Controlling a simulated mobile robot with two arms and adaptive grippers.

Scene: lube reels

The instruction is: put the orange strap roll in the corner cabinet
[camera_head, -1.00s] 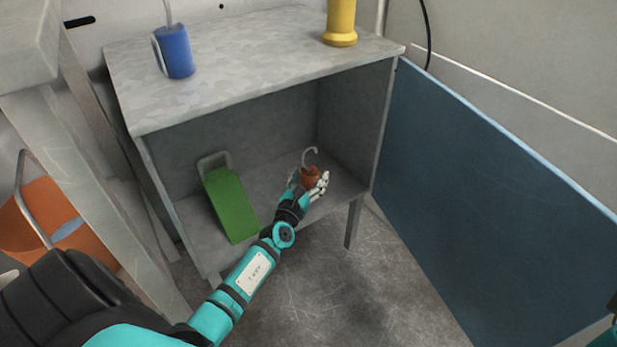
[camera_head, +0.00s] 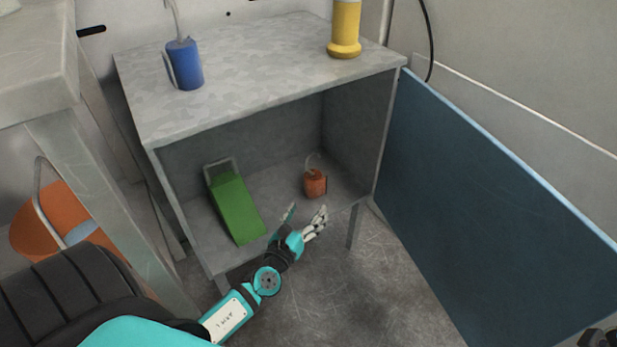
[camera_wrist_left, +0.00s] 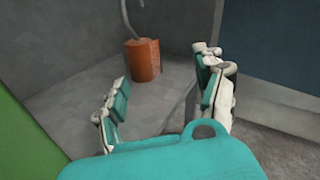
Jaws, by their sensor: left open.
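The orange strap roll (camera_head: 315,184), with a pale strap end curling up from its top, stands on the inner floor of the grey corner cabinet (camera_head: 260,98), towards the right side. It also shows in the left wrist view (camera_wrist_left: 144,60), beyond the fingers and apart from them. My left gripper (camera_head: 303,218) is open and empty at the cabinet's front edge, a little in front of the roll. Its two spread fingers also show in the left wrist view (camera_wrist_left: 165,98). The cabinet's blue door (camera_head: 480,190) stands wide open to the right. My right gripper is not clearly visible.
A green object (camera_head: 236,207) with a grey handle leans inside the cabinet, left of the roll. A blue roll (camera_head: 185,65) and a yellow cylinder (camera_head: 344,30) stand on top. An orange bucket (camera_head: 45,228) is at the left, behind a grey table leg (camera_head: 100,190).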

